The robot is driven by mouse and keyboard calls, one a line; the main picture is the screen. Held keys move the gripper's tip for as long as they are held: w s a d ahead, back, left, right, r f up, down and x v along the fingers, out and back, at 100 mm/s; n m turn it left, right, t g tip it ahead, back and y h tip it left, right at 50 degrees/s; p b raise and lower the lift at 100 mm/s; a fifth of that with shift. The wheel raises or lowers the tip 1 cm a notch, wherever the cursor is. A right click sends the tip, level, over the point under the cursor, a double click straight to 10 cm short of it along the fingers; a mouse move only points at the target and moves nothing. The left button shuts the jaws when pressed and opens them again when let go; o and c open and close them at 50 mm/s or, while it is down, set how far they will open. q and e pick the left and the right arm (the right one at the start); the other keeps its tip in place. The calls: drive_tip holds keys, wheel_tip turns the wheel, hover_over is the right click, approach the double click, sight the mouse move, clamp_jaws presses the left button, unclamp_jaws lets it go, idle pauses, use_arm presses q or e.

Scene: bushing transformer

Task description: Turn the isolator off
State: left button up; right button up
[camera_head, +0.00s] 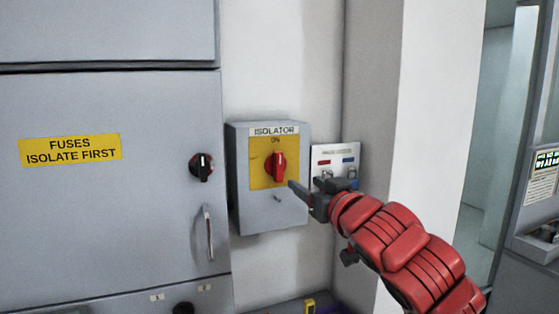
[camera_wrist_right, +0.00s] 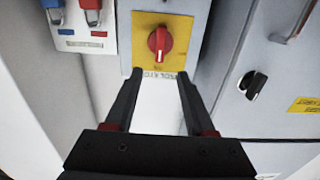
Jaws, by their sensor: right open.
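The isolator (camera_head: 243,209) is a grey wall box with a yellow plate and a label reading "ISOLATOR". Its red rotary handle (camera_head: 276,166) stands upright under the word "ON". The red handle also shows in the right wrist view (camera_wrist_right: 159,41), upside down relative to the head view. My right gripper (camera_head: 293,190) is in front of and just right of the handle, below its middle. In the right wrist view its two fingers (camera_wrist_right: 156,88) are spread apart with nothing between them, and the handle lies beyond their tips. My left gripper is out of view.
A grey cabinet (camera_head: 105,215) with a black knob (camera_head: 201,166) and a handle (camera_head: 208,233) is left of the isolator. A white panel with red and blue padlocks (camera_wrist_right: 77,32) is on its right. A wall corner (camera_head: 375,100) stands close behind my right arm.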

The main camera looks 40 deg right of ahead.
drive_tip(key=p, duration=0.8)
approach(280, 166)
drive_tip(key=w, duration=0.1)
drive_tip(key=p+x, duration=0.2)
drive_tip(key=x, duration=0.6)
drive_tip(key=shift+w+d+r+p, duration=0.1)
drive_tip(key=shift+w+d+p, duration=0.1)
drive_tip(key=shift+p, duration=0.1)
clamp_jaws()
